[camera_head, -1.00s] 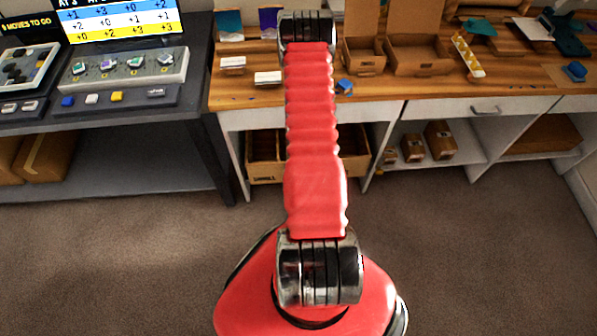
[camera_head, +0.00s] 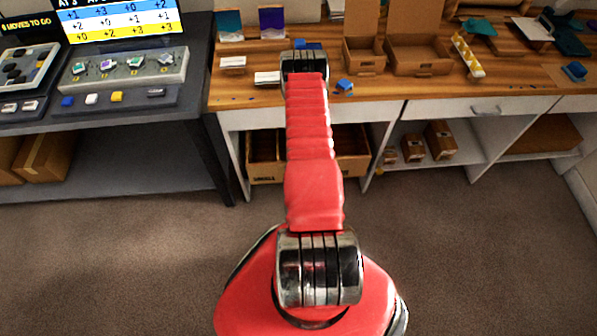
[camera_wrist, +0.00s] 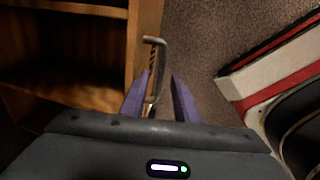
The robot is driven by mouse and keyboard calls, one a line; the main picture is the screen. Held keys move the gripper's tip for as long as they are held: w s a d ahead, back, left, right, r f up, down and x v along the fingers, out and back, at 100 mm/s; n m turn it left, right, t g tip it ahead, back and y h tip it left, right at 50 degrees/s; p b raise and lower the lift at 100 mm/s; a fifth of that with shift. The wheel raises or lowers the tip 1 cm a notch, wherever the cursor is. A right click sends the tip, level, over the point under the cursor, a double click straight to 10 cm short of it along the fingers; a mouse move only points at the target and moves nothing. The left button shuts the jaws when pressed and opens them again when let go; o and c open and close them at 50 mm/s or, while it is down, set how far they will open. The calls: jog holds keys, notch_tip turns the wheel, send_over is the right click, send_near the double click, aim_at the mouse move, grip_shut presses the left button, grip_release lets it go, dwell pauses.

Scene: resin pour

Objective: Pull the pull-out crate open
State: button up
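The wooden pull-out crate (camera_head: 264,172) sits in the opening under the wooden worktop, and my arm hides its middle. In the wrist view its wooden front edge (camera_wrist: 146,22) runs down the upper middle, with a dark interior to the left. A thin metal handle (camera_wrist: 155,43) stands out from that front. My gripper (camera_wrist: 160,82) has two purple fingers spread apart, and the handle shows between them, nearer the left finger. I cannot tell if a finger touches it. In the head view my gripper is hidden behind my arm.
The worktop (camera_head: 400,98) above carries open cardboard boxes (camera_head: 418,62) and small blue pieces. Small cartons (camera_head: 440,140) stand on a shelf to the right. A dark table (camera_head: 100,120) stands at left. The carpet (camera_head: 450,250) before the crate is clear.

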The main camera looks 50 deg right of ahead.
jog(key=shift+w+f, duration=0.1)
jog(key=shift+f, duration=0.5)
grip_shut()
dwell(0.4)
